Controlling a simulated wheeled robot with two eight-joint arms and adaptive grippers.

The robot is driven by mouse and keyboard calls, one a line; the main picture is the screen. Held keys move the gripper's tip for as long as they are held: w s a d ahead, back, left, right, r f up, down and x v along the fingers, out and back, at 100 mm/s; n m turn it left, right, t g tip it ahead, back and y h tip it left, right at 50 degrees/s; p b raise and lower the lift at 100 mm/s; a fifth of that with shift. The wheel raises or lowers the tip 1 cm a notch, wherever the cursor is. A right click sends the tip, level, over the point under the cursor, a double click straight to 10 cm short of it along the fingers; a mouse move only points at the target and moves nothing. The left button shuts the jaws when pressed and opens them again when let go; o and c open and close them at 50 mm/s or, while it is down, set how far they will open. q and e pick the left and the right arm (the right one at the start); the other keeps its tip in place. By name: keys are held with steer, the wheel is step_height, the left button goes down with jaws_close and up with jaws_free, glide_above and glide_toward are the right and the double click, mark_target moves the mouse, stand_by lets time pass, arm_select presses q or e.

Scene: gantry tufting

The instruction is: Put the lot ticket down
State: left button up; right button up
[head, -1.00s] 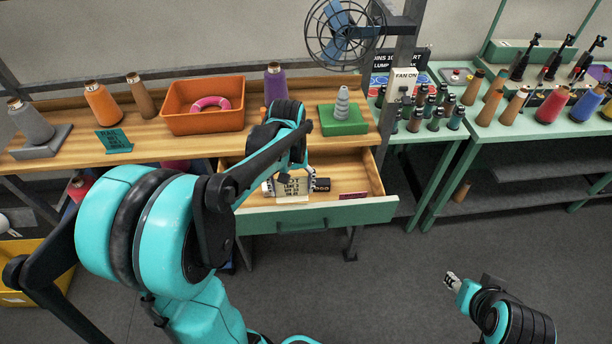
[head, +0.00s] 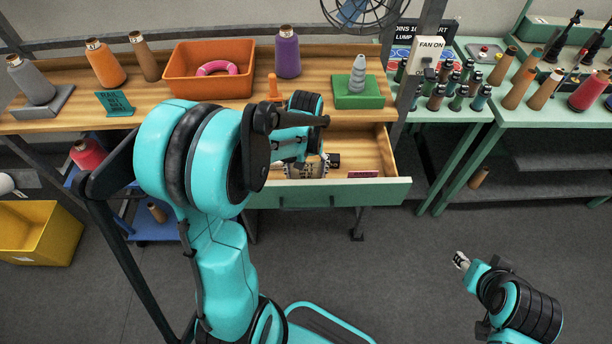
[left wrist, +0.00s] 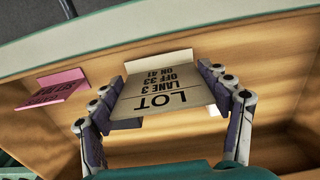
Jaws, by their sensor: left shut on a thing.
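The lot ticket (left wrist: 160,88) is a cream card with dark print, upside down in the left wrist view, with a folded strip along its far edge. My left gripper (left wrist: 163,75) is shut on it, one finger at each side. They are inside the open drawer (head: 330,195), a wooden box with a green front. In the head view my left gripper (head: 305,168) and arm hide most of the ticket. I cannot tell whether the ticket touches the drawer floor. My right gripper (head: 461,260) is low on the right, over the floor, away from the drawer.
A pink card (head: 362,174) lies in the drawer near its front; it also shows in the left wrist view (left wrist: 50,88). A dark item (head: 333,160) is behind the gripper. Above, the bench holds an orange bin (head: 208,85), a green block (head: 358,98) and thread cones.

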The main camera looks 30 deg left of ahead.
arm_select(q)
step_height(320, 180, down, 2)
steer(key=shift+f, duration=0.1)
steer(key=shift+f+b, duration=0.2)
steer(key=shift+b, duration=0.25)
steer(key=o, duration=0.8)
steer(key=shift+c, duration=0.2)
steer(key=shift+r, duration=0.1)
